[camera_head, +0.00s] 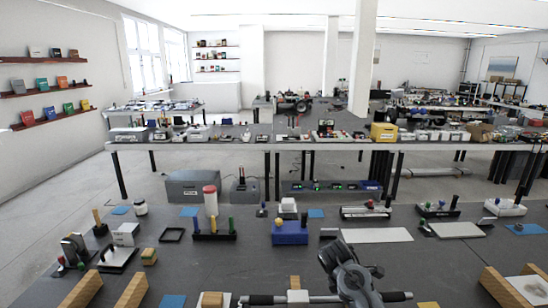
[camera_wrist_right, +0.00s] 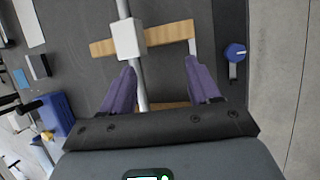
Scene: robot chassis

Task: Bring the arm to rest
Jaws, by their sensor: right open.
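My right gripper (camera_wrist_right: 160,66) is open, with its two purple fingers apart in the right wrist view. A grey metal rod (camera_wrist_right: 140,90) with a white block (camera_wrist_right: 128,38) on it shows between and beyond the fingers, nearer the left one. I cannot tell whether the rod touches that finger. In the head view a grey arm part (camera_head: 347,272) of mine stands over the front middle of the table, and the rod (camera_head: 262,299) and white block (camera_head: 298,296) lie beside it. The right gripper's fingertips cannot be made out there. My left gripper is not in view.
The dark table (camera_head: 230,265) carries a blue box (camera_head: 290,232), a peg rack (camera_head: 214,236), a white panel (camera_head: 376,235) and wooden rails (camera_head: 130,291) at the front. A wooden bar (camera_wrist_right: 170,33) lies beneath the rod. A blue round knob (camera_wrist_right: 235,52) is right of my fingers.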

